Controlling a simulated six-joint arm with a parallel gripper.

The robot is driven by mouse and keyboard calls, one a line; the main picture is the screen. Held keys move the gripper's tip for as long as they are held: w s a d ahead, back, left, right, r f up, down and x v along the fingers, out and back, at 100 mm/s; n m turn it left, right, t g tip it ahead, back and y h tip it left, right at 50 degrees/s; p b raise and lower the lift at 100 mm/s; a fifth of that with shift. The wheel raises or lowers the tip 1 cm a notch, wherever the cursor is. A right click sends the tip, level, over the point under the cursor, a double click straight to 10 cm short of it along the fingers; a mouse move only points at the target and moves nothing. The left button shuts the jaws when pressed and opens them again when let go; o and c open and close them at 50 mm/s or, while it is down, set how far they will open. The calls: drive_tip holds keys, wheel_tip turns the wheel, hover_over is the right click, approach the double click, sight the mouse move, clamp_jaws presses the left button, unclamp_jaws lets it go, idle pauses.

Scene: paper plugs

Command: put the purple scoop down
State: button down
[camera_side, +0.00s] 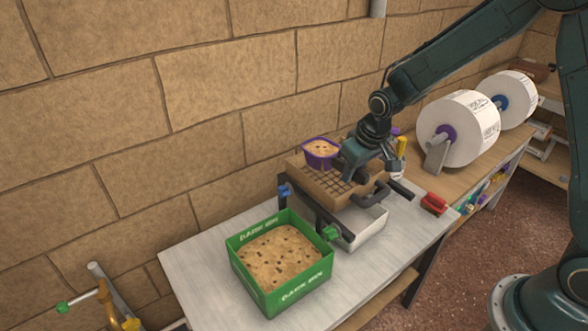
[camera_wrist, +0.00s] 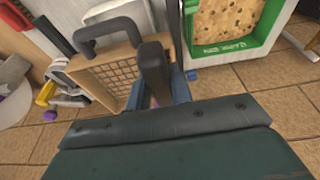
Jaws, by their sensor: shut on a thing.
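The purple scoop (camera_side: 306,158), filled with tan, dark-flecked material, is upright at the back left of the wooden grid block (camera_side: 322,190). My gripper (camera_side: 350,158) is shut on the scoop at its right side. I cannot tell whether the scoop rests on the block or hangs just above it. In the wrist view my gripper (camera_wrist: 160,80) hides most of the scoop. The grid block (camera_wrist: 112,72) also shows there, beside my fingers.
A green box (camera_side: 303,293) of the same tan material stands at the front of the grey table (camera_side: 200,265). A white bin (camera_side: 365,232) sits under the block. A red object (camera_side: 434,203) lies at the right. Large white rolls (camera_side: 465,125) stand behind. The table's left end is clear.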

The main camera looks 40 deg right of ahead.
drive_tip(key=s+a+f+n+y, duration=0.1)
drive_tip(key=s+a+f, duration=0.15)
drive_tip(key=a, duration=0.85)
drive_tip(key=s+a+f+n, duration=0.2)
drive_tip(key=s+a, duration=0.2)
drive_tip(key=a, duration=0.8)
drive_tip(key=s+a+f+n+y, duration=0.15)
drive_tip(key=s+a, duration=0.25)
drive_tip(key=a, duration=0.7)
drive_tip(key=shift+h, duration=0.45)
drive_tip(key=f, duration=1.7)
drive_tip(key=shift+w+d, duration=0.1)
drive_tip(key=shift+w, duration=0.1)
drive_tip(key=shift+f, duration=1.9)
drive_tip(key=shift+f+t, duration=0.15)
drive_tip(key=shift+t, duration=0.15)
drive_tip(key=c, duration=1.3)
unclamp_jaws()
drive_tip(key=shift+o, duration=0.2)
